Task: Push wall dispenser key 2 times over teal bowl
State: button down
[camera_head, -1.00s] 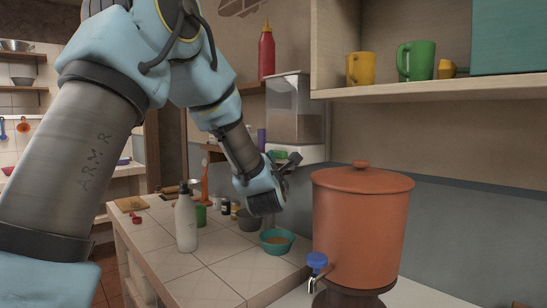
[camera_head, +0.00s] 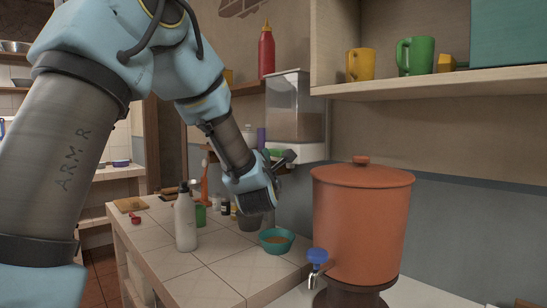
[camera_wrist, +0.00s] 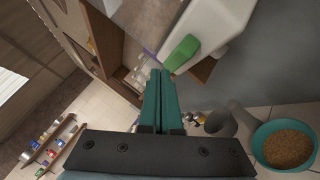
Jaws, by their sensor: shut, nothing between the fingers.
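The wall dispenser (camera_head: 295,105) is a clear bin of brown grain on a white base, fixed to the wall. Its green key (camera_wrist: 182,52) sticks out of the white base in the wrist view. The teal bowl (camera_head: 277,246) stands on the tiled counter below the dispenser and holds brown grain. It also shows at the right of the wrist view (camera_wrist: 258,150). My gripper (camera_wrist: 160,73) is shut and empty, with its teal fingertips just beside the key. I cannot tell whether they touch it. In the head view the fingers are partly hidden by the wrist.
A white bottle (camera_head: 185,222), a green cup (camera_head: 200,215) and a grey cup (camera_head: 247,222) stand left of the bowl. A large terracotta water pot (camera_head: 360,225) with a blue tap is to the right. A shelf (camera_head: 430,82) with mugs juts out above.

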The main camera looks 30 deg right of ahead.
jog(key=shift+s+a+b, duration=0.2)
jog(key=shift+a+b, duration=0.3)
jog(key=shift+a, duration=0.3)
jog(key=shift+s+a+b, duration=0.25)
jog(key=shift+a+b, duration=0.2)
jog(key=shift+a, duration=0.35)
jog(key=shift+s+a+b, duration=0.2)
jog(key=shift+a+b, duration=0.3)
jog(key=shift+a, duration=0.3)
jog(key=a+f+m+g+y+p, duration=0.1)
jog(key=a+f+m+g+y, duration=0.8)
jog(key=a+f, duration=0.9)
jog(key=s+a+f+m+g, duration=0.3)
jog(key=s+a+f+m, duration=0.1)
jog(key=s+a, duration=0.4)
jog(key=s+a+f+m+g+y, duration=0.1)
jog(key=s+a+f+m+g, duration=0.3)
jog(key=a, duration=0.5)
jog(key=s+f+m, duration=0.1)
jog(key=s+m, duration=0.1)
jog(key=s, duration=0.1)
jog(key=shift+s+a+m+p, duration=0.25)
jog(key=shift+s+m+p, duration=0.05)
jog(key=shift+s+p, duration=0.1)
